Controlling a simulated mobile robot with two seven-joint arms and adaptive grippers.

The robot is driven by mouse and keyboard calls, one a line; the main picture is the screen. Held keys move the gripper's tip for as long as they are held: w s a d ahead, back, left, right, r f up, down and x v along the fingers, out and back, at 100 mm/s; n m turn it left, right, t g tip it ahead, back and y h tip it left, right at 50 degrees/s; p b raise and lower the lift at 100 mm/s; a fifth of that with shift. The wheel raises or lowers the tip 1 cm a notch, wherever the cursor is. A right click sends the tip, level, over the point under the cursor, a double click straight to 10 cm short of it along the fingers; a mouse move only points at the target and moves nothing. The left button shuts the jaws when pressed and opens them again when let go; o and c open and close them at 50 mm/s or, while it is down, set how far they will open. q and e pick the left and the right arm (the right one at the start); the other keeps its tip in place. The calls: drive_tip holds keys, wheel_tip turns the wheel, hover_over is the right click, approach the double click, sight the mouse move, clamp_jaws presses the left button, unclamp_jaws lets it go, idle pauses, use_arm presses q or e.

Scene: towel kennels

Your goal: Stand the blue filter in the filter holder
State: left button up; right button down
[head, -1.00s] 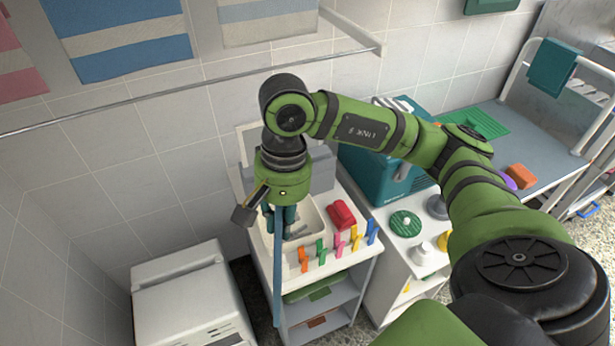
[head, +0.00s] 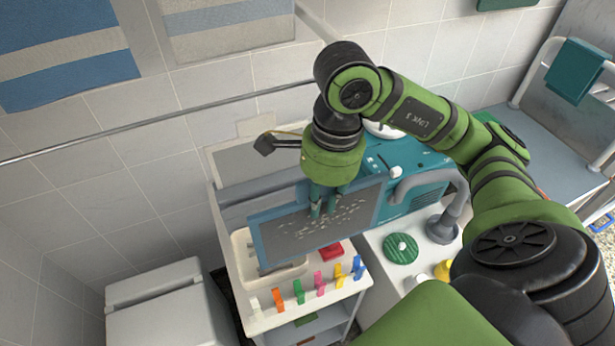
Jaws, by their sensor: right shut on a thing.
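The blue filter (head: 282,240) is a flat rectangular panel with a blue frame and a grey face speckled with light bits. My right gripper (head: 322,206) is shut on it near its middle and upper edge. The filter is held up over the white cart, its broad face towards the camera and slightly tilted. It hides part of a white basin (head: 241,250) on the cart top. I cannot tell clearly which thing is the filter holder; it may be partly hidden behind the panel. My left gripper is not in view.
Several coloured clips (head: 299,291) line the front of the cart, with a red object (head: 331,252) behind them. A teal machine (head: 412,178) with a grey hose and a green disc (head: 400,249) stand to the right. A white appliance (head: 165,310) is at lower left.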

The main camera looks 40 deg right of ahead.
drive_tip(key=f, duration=0.1)
drive_tip(key=s+a+f, duration=0.1)
drive_tip(key=f, duration=0.1)
drive_tip(key=shift+a, duration=0.15)
hover_over(317, 247)
drive_tip(key=s, duration=0.1)
drive_tip(key=f, duration=0.4)
drive_tip(key=shift+a, duration=0.4)
drive_tip(key=f, duration=0.4)
drive_tip(key=shift+w+d+p, duration=0.1)
drive_tip(key=shift+d+p, duration=0.1)
drive_tip(key=shift+p, duration=0.15)
wheel_tip(317, 247, down, 3)
drive_tip(key=shift+r, duration=0.2)
wheel_tip(317, 247, down, 4)
drive_tip(key=shift+w, duration=0.1)
drive_tip(key=c, duration=1.2)
unclamp_jaws()
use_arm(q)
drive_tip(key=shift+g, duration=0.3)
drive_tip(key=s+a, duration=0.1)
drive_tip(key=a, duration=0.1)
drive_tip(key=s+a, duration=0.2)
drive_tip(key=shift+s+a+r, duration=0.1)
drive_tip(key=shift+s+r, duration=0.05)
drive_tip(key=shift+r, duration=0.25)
